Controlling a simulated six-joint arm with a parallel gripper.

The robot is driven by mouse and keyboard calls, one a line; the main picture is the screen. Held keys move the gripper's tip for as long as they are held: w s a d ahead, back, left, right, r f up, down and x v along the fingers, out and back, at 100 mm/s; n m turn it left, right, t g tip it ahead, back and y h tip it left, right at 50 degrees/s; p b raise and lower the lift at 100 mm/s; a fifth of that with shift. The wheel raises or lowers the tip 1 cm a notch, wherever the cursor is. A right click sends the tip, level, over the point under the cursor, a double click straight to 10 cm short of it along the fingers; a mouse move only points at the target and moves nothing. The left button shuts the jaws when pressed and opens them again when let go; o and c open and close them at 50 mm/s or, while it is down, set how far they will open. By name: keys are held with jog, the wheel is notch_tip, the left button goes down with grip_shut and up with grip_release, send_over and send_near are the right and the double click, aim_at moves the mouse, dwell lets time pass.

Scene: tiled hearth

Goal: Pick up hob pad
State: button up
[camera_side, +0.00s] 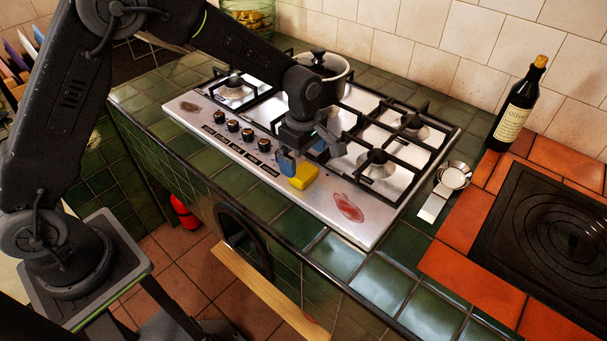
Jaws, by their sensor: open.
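The hob pad looks to be the small yellow block (303,177) on the front part of the steel hob (318,203), right of the knobs. My gripper (311,160) is open and points down just above and behind the pad. One bluish finger is at the pad's left, and the other is farther back to the right. The near finger overlaps the pad's left edge in the picture, so I cannot tell whether they touch. Nothing shows held between the fingers.
A lidded pot (326,78) stands at the back of the hob, behind my arm. Black grates cover the burners. A red-brown stain (349,208) marks the hob's front right. A dark bottle (518,105) and a spoon rest (452,178) are at the right.

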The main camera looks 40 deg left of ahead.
aim_at(303, 171)
jog(key=shift+f, duration=2.7)
jog(key=shift+c, duration=0.5)
jog(key=c, duration=0.9)
